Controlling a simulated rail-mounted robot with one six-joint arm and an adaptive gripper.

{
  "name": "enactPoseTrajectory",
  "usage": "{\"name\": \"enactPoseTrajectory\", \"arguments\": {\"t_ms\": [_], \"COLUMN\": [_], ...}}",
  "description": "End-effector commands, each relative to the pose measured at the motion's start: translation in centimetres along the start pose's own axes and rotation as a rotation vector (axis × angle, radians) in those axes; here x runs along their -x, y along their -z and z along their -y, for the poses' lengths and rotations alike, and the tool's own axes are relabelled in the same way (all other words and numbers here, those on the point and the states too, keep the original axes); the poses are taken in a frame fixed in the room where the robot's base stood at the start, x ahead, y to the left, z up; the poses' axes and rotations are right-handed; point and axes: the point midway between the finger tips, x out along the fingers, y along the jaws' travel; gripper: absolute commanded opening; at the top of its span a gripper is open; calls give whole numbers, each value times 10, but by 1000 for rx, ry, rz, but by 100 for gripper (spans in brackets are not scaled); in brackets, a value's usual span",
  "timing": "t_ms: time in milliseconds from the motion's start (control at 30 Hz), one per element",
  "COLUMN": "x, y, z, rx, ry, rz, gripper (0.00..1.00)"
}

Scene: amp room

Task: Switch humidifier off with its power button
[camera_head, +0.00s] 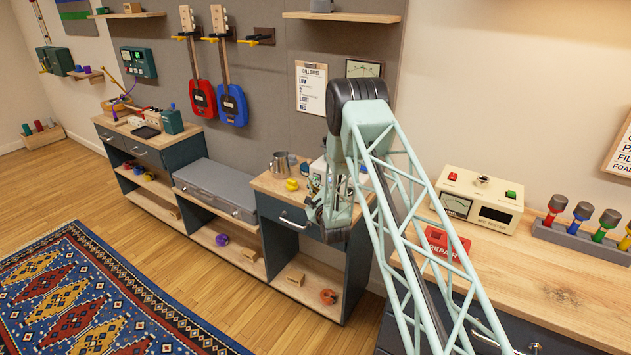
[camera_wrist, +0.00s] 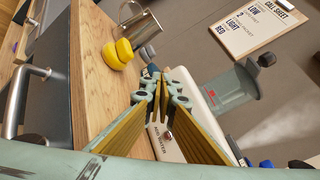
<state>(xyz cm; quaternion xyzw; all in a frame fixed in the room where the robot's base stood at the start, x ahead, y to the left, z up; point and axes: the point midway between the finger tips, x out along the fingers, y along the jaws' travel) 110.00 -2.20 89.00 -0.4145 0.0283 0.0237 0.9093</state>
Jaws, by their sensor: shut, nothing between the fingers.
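The humidifier's white body (camera_wrist: 160,148) shows in the wrist view behind and between my fingers, with dark lettering and a small round button-like part (camera_wrist: 168,135) on it. Its clear tank (camera_wrist: 232,92) has a dark cap, and pale mist drifts at the right. In the head view, the humidifier (camera_head: 317,168) stands on the wooden cabinet top, mostly hidden behind my gripper (camera_head: 328,222). In the wrist view, my gripper (camera_wrist: 161,80) is shut and empty, its fingertips together in front of the humidifier. Whether they touch it I cannot tell.
A metal mug (camera_head: 281,163) and a yellow object (camera_head: 291,184) stand left of the humidifier on the cabinet top (camera_head: 265,185). A call sheet clipboard (camera_head: 311,88) hangs on the wall behind. A drawer handle (camera_head: 294,222) sticks out in front.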

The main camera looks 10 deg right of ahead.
Motion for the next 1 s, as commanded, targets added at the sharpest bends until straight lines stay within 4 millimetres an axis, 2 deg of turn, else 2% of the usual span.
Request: {"name": "enactPoseTrajectory", "arguments": {"t_ms": [1000], "x": [-5], "y": [4], "z": [4], "rx": [0], "ry": [1], "rz": [0], "gripper": [0]}}
